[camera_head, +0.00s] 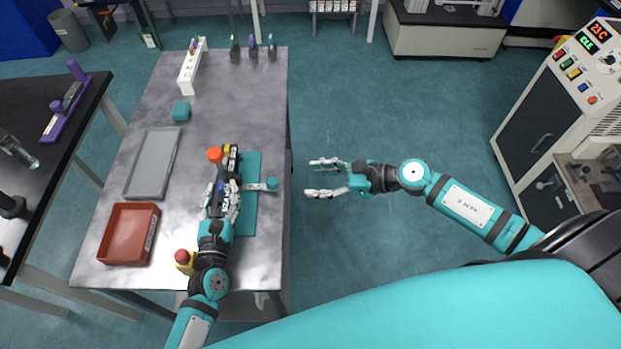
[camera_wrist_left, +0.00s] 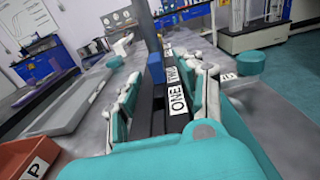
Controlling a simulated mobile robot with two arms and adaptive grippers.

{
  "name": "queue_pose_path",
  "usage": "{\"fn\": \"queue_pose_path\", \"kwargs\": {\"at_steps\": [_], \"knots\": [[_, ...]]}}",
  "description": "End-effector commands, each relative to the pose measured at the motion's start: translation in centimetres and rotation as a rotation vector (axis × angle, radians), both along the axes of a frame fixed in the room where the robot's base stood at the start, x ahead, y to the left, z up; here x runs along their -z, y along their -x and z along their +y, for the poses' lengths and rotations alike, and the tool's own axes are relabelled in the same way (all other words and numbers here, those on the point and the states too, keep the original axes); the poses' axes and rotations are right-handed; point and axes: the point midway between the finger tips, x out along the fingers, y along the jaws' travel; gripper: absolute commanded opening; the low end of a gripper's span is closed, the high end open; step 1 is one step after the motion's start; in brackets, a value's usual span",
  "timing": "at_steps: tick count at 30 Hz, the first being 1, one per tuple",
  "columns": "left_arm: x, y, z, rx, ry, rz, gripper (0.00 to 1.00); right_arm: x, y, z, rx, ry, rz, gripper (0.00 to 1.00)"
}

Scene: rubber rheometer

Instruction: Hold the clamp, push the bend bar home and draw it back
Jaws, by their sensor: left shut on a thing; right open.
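A dark clamp fixture (camera_head: 231,160) stands on a teal base plate (camera_head: 248,222) on the metal bench. Labels ONE and TWO show on its dark body (camera_wrist_left: 178,98) in the left wrist view. A blue block (camera_wrist_left: 156,69) sits on it near the fingers. My left gripper (camera_head: 222,195) is shut on the clamp fixture, a finger on each side. A pale bar with a teal knob (camera_head: 272,183), apparently the bend bar, sticks out to the right of the fixture past the plate. My right gripper (camera_head: 328,178) is open and empty, right of the knob and beyond the bench edge.
An orange knob (camera_head: 215,155) stands at the fixture's far left. A grey tray (camera_head: 133,188), a red bin (camera_head: 108,246) and a red-topped yellow object (camera_head: 183,258) lie left on the bench. A teal block (camera_head: 181,111) and white rack (camera_head: 187,77) are farther back. Open floor lies right.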

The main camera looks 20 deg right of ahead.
Motion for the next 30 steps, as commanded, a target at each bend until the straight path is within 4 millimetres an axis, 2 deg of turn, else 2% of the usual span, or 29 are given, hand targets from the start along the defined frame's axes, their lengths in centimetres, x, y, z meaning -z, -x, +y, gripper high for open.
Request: {"fn": "queue_pose_path", "kwargs": {"at_steps": [8,9,15,23,26,30], "knots": [[0.0,0.0,0.1,-0.001,-0.002,0.000,0.00,0.0,0.0,0.0,0.000,0.000,0.000,0.53],[0.0,0.0,0.1,-0.001,-0.002,0.000,0.42,0.0,0.0,0.0,0.000,0.000,0.000,0.53],[0.0,0.0,0.1,-0.001,-0.001,0.000,0.65,0.0,0.0,0.0,0.000,-0.001,0.001,0.53],[0.0,0.1,0.1,-0.001,-0.001,0.000,0.65,0.0,0.0,0.0,0.000,-0.001,0.001,0.53],[0.1,0.9,0.4,0.000,0.000,0.001,0.65,0.0,0.0,0.0,0.000,-0.001,0.001,0.53],[0.1,3.1,1.2,0.000,-0.002,0.002,0.65,0.0,0.0,0.0,0.000,-0.001,0.001,0.53]]}}
